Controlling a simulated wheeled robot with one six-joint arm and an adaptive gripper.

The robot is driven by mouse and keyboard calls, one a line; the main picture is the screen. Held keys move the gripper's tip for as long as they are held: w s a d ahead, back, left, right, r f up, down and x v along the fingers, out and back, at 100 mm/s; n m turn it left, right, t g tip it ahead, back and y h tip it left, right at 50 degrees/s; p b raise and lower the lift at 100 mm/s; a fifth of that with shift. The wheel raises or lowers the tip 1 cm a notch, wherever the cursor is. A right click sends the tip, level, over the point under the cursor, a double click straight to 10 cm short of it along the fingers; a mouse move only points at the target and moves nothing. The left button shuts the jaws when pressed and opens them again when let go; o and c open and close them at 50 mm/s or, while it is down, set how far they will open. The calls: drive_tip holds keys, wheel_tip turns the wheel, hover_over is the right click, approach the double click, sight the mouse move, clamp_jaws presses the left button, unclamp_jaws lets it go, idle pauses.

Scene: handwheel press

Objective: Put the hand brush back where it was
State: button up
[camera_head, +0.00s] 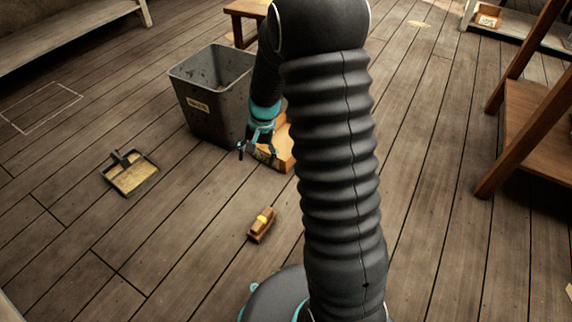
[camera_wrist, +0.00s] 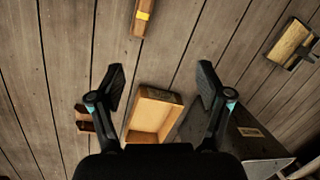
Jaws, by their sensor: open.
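A brown block with a yellow band (camera_head: 262,225), which looks like the hand brush, lies on the plank floor in front of my gripper. It shows at the top of the wrist view (camera_wrist: 142,18), beyond the fingertips. My gripper (camera_head: 257,148) is open and empty, pointing down beside the grey bin.
A grey bin (camera_head: 208,100) stands beside my gripper. A shallow wooden box (camera_wrist: 152,115) lies below it, partly hidden in the head view. A brown object (camera_wrist: 84,117) is partly behind the left finger. A thin pale rectangle (camera_head: 40,108) marks the floor at left. Shelving (camera_head: 535,125) stands right.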

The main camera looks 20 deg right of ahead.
drive_tip(key=s+a+r+n+t+h, duration=0.1)
drive_tip(key=s+r+n+t, duration=0.1)
drive_tip(key=s+r, duration=0.7)
drive_tip(key=s+a+r+n+t, duration=0.1)
drive_tip(key=s+r+n+t, duration=0.15)
drive_tip(key=s+r, duration=0.7)
drive_tip(key=s+r+n+t+h, duration=0.1)
drive_tip(key=s+r+n, duration=0.1)
drive_tip(key=s+r, duration=0.3)
drive_tip(key=shift+s+d, duration=0.25)
drive_tip(key=shift+s, duration=0.4)
wheel_tip(320, 180, up, 4)
drive_tip(key=p, duration=0.3)
drive_tip(key=shift+f+p, duration=0.2)
drive_tip(key=shift+p, duration=0.15)
